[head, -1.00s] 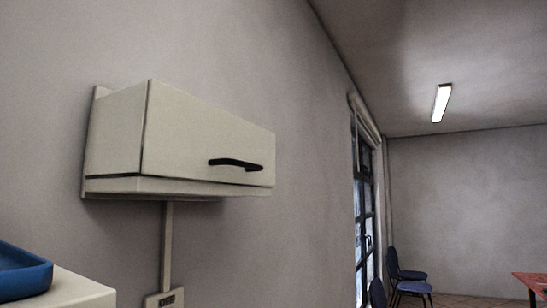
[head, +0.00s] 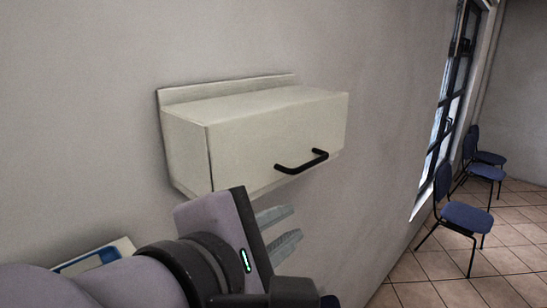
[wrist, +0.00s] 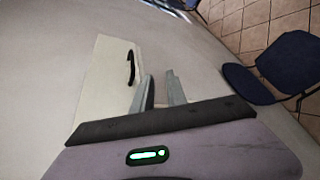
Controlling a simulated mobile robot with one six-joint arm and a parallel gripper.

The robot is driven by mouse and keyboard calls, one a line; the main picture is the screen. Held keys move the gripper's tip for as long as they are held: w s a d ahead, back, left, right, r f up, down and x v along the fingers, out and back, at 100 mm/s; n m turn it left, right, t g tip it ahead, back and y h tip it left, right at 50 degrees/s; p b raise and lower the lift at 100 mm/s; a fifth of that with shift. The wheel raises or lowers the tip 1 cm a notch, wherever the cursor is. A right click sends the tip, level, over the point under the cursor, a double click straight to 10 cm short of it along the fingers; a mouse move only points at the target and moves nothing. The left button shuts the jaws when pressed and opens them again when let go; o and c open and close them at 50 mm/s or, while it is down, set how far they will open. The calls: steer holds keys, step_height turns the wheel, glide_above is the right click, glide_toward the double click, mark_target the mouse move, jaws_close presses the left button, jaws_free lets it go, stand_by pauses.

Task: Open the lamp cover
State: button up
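The lamp cover (head: 280,135) is a cream box-shaped front on the wall, with a black bar handle (head: 302,161) near its lower edge. It looks closed. My gripper (head: 283,230) is in front of and below the cover, apart from the handle, with its two grey fingers spread and nothing between them. In the wrist view the cover (wrist: 105,75) lies beyond the fingers and the handle (wrist: 130,68) is just past the left fingertip. My gripper (wrist: 160,80) shows a gap between its fingers there. My arm hides part of the wall below the cover.
Several blue chairs (head: 464,215) stand on the tiled floor at the right, by a window (head: 445,100). A white and blue object (head: 95,257) shows at the lower left behind my arm. The space in front of the cover is free.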

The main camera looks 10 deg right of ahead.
steer(key=t, duration=0.2)
glide_toward(308, 165)
steer(key=shift+n, duration=0.4)
steer(key=b+x, duration=0.1)
steer(key=x, duration=1)
steer(key=shift+b, duration=0.3)
jaws_close()
stand_by(0.3)
